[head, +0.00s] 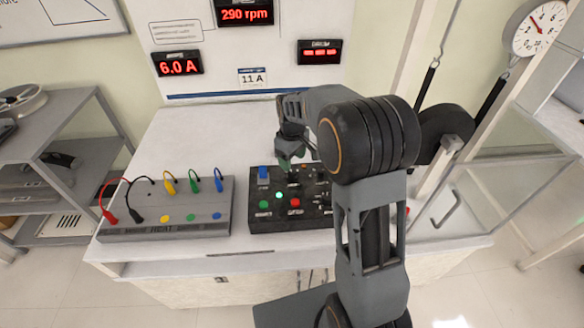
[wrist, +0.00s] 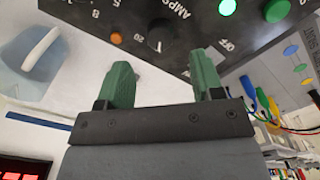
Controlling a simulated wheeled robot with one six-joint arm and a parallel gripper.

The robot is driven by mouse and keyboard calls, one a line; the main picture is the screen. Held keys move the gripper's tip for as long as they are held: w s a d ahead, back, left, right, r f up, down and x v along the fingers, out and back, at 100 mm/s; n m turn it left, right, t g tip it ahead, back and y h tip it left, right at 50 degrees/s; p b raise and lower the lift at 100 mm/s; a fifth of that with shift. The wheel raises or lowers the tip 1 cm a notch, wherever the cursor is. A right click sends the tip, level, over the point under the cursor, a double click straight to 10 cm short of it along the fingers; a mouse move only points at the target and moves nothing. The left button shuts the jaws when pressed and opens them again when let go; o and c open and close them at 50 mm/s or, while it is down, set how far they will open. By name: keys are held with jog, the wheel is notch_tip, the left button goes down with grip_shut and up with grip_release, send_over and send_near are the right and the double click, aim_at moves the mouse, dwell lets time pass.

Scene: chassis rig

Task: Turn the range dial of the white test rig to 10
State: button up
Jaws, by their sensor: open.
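The black control box (head: 262,218) sits on the white test rig (head: 200,135). In the wrist view its face (wrist: 200,25) appears upside down. A round black dial (wrist: 160,38) lies there between the marks 20 and OFF, near the word AMPS; I cannot read clearly where it points. More numbers, 5 and 8, show at the upper left. My gripper (head: 284,160) is over the back part of the box. Its green fingers (wrist: 165,68) are apart and empty, with the dial beyond the gap between them. My gripper and arm hide part of the box in the head view.
A grey box (head: 165,228) with plugged coloured leads stands left of the control box. Displays read 6.0 A (head: 178,63) and 290 rpm (head: 244,12); a card reads 11 A (head: 252,77). A clear enclosure with a handle (head: 447,208) stands at the right.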

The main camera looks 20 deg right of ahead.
aim_at(292, 172)
notch_tip(292, 172, up, 8)
dwell(0.4)
jog(key=shift+f, duration=0.1)
jog(key=s+r+m+t+p, duration=0.1)
jog(key=s+m, duration=0.2)
jog(key=s, duration=0.7)
jog(key=s+r+m+t+p, duration=0.1)
jog(key=s+m, duration=0.3)
jog(key=s, duration=0.7)
jog(key=shift+a+r+t+p, duration=0.25)
jog(key=shift+r+t+p, duration=0.15)
jog(key=shift+t+p, duration=0.4)
